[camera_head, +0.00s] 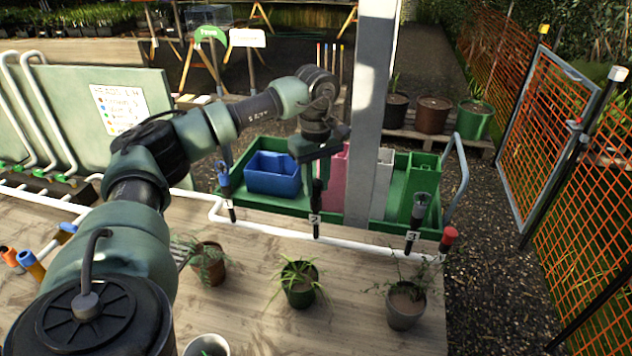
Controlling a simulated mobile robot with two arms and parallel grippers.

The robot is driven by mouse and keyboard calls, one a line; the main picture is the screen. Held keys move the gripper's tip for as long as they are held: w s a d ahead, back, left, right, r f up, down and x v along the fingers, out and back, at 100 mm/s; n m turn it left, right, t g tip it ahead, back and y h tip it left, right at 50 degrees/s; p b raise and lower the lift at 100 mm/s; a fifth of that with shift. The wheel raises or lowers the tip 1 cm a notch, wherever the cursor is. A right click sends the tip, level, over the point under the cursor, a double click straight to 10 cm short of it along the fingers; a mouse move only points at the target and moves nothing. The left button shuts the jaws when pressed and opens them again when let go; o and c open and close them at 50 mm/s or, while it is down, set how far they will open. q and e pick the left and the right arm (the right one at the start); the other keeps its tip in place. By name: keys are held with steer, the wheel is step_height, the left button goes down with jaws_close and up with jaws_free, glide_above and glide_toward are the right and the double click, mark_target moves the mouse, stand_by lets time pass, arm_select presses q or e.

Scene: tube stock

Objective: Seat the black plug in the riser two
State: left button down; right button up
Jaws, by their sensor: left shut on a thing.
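My left gripper (315,172) reaches over the white pipe from the left, pointing down above riser two (316,228), a dark upright tube with a "2" label. It is shut on a dark piece, the black plug (317,190), which is in line with the riser's top. The fingers partly hide the plug, and I cannot tell whether it is inside the riser or just above it. Riser one (231,209) has a blue top, and riser three (413,238) has a dark grey top. My right gripper is not in view.
The white pipe (275,232) crosses the wooden table, with a red cap (449,236) at its right end. A green tray (258,208) with a blue bin (272,173) is behind it. A grey post (371,100) stands close to my gripper. Potted plants (300,288) stand in front.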

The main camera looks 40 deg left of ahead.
arm_select(q)
steer(key=shift+f+b, duration=0.3)
steer(key=shift+f, duration=0.55)
stand_by(0.7)
steer(key=c, duration=1.1)
jaws_free()
steer(key=shift+o, duration=0.2)
steer(key=shift+r, duration=0.1)
step_height(320, 180, up, 7)
steer(key=shift+w+f+b, duration=0.1)
steer(key=shift+b, duration=0.8)
steer(key=shift+r, duration=0.55)
